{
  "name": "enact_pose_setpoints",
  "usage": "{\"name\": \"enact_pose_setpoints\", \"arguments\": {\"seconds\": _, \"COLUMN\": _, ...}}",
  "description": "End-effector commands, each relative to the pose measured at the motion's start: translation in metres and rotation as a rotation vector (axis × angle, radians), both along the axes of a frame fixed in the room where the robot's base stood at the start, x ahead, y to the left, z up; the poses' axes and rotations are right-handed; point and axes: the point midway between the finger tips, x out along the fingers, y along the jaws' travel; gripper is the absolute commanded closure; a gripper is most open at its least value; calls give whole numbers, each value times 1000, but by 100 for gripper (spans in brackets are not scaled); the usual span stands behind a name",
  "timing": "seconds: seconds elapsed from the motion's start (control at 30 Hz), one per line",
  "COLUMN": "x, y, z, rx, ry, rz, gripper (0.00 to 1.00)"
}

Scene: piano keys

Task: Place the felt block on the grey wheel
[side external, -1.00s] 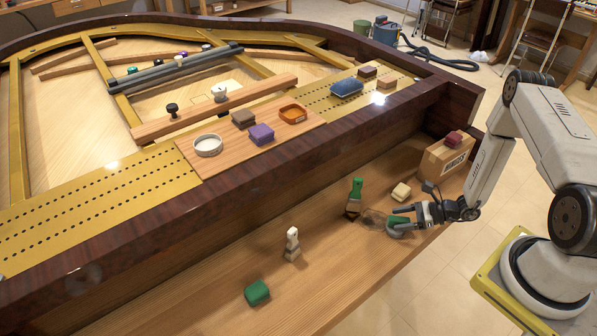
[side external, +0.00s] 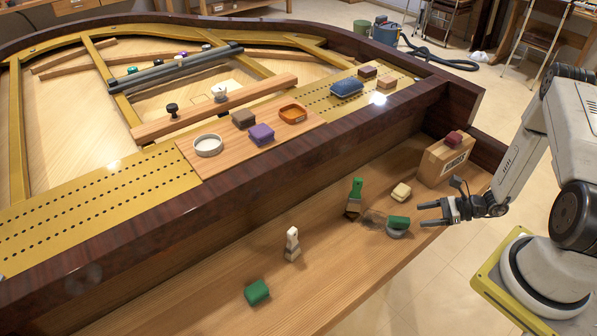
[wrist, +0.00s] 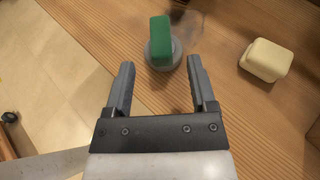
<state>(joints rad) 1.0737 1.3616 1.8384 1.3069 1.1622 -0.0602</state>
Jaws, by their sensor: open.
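A green felt block (side external: 399,221) rests on top of the grey wheel (side external: 396,234), which lies on the wooden ledge near its front edge. In the wrist view the felt block (wrist: 160,38) covers the middle of the grey wheel (wrist: 172,61), and the wheel's rim shows around its near end. My gripper (side external: 421,213) is open and empty, just right of the block and apart from it in the side view. In the wrist view my gripper's (wrist: 161,66) fingers point toward the wheel and nothing is between them.
A cream block (side external: 401,192) lies behind the wheel. A brush with a green handle (side external: 356,190) stands to the left, with a clear object beside it. Another green block (side external: 257,292) and a white figure (side external: 292,242) are further left.

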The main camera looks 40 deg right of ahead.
Motion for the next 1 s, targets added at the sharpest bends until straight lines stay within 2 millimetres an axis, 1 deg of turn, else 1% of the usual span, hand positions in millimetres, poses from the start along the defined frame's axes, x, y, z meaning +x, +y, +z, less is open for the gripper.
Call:
{"name": "enact_pose_setpoints", "arguments": {"seconds": 0.37, "x": 1, "y": 1, "z": 1, "rx": -4, "ry": 0, "rz": 9, "gripper": 28}}
{"name": "enact_pose_setpoints", "arguments": {"seconds": 0.53, "x": 4, "y": 7, "z": 10, "rx": -36, "ry": 5, "rz": 80, "gripper": 28}}
{"name": "enact_pose_setpoints", "arguments": {"seconds": 0.67, "x": 8, "y": 19, "z": 25, "rx": -95, "ry": 14, "rz": 200, "gripper": 28}}
{"name": "enact_pose_setpoints", "arguments": {"seconds": 0.77, "x": 10, "y": 30, "z": 40, "rx": -161, "ry": 20, "rz": 327, "gripper": 28}}
{"name": "enact_pose_setpoints", "arguments": {"seconds": 1.0, "x": 11, "y": 60, "z": 80, "rx": -366, "ry": 15, "rz": 671, "gripper": 28}}
